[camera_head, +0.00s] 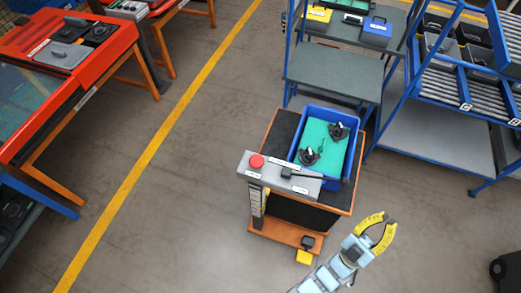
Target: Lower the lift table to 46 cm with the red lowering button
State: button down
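The lift table (281,137) stands in the middle, with a dark top and orange edges. A grey control panel (280,176) is fixed along its near left side. The red button (257,161) is a round mushroom head at the panel's left end. A dark lever or handle shows at the right part of the panel. An upright scale (257,207) hangs below the panel; its marks are too small to read. My gripper (388,219), with yellow fingers, is to the lower right of the table, apart from it. Its fingers are parted and nothing shows between them.
A blue tote (352,166) with a teal liner and black parts sits on the lift table. A yellow pedal (304,257) is at its base. Blue racks (430,140) stand behind and right. Open floor lies left, up to a yellow line (150,160) and orange benches (75,90).

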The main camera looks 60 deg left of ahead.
jog(key=w+a+f+n+g+h+p, duration=0.1)
jog(key=w+a+f+g, duration=0.35)
jog(key=w+a, duration=0.5)
jog(key=w+a+f+g+h+p, duration=0.1)
jog(key=w+a+f+g+h, duration=0.15)
jog(key=w+a+g, duration=0.5)
jog(key=w+a+f+n+g+h+p, duration=0.15)
jog(key=w+a+f, duration=0.35)
jog(key=w+a, duration=0.6)
jog(key=s+a+f+m+g+h, duration=0.1)
jog(key=s+a+g, duration=0.35)
jog(key=s, duration=0.35)
jog(key=s+a+f+g+h, duration=0.1)
jog(key=s+a+g+h, duration=0.15)
jog(key=s+a, duration=0.35)
jog(key=s+a+r+g, duration=0.1)
jog(key=s+g, duration=0.1)
jog(key=s, duration=0.7)
jog(key=s+a+r+n+g, duration=0.1)
jog(key=s+g, duration=0.1)
jog(key=s, duration=0.7)
jog(key=s+a+r+g+h, duration=0.1)
jog(key=s+g, duration=0.1)
jog(key=s, duration=0.7)
jog(key=shift+s+a+r+g, duration=0.2)
jog(key=shift+s+r+g, duration=0.15)
jog(key=shift+r, duration=0.05)
